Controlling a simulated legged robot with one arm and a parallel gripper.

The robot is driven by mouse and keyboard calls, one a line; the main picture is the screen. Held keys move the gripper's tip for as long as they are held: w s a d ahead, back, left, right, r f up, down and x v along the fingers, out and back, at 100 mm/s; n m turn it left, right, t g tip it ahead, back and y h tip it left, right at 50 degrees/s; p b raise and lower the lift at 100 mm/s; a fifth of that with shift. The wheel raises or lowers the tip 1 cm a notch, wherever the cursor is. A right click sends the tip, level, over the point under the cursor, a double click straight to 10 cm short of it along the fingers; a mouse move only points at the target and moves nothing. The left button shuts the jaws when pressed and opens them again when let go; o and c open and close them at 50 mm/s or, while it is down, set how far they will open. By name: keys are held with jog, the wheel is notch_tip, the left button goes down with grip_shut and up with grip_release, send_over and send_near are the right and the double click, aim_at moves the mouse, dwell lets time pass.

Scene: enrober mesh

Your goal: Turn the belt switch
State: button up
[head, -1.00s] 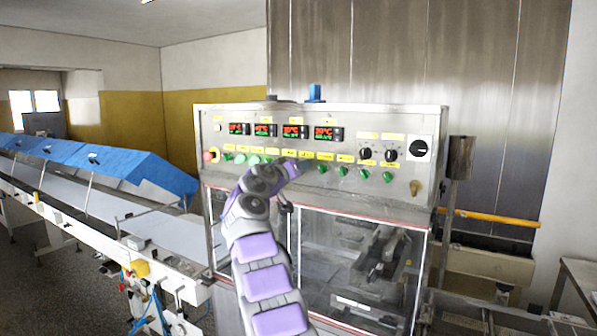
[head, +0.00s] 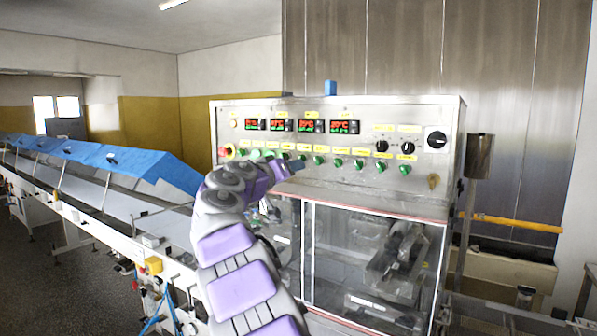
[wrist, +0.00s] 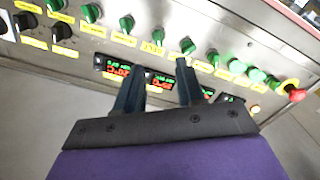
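The control panel (head: 340,185) carries a row of green switches with yellow labels; one green switch (head: 338,163) sits right of my gripper. I cannot read which label marks the belt switch. My gripper (head: 296,164) is in front of the left-middle part of this row and hides some of it. In the wrist view the panel looks turned over, and my gripper (wrist: 160,63) has its two dark fingers apart with nothing between them. A green switch (wrist: 186,45) shows just past the right fingertip, and another (wrist: 156,37) past the gap. I cannot tell if anything touches.
A red stop button (head: 228,151) is at the panel's left end. Black knobs (head: 407,147) and a larger black rotary switch (head: 437,140) are at its right. Red-green displays (head: 345,127) sit above the switches. Below are clear doors (head: 350,255). A conveyor with blue covers (head: 150,165) runs left.

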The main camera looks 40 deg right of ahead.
jog(key=shift+v, duration=2.35)
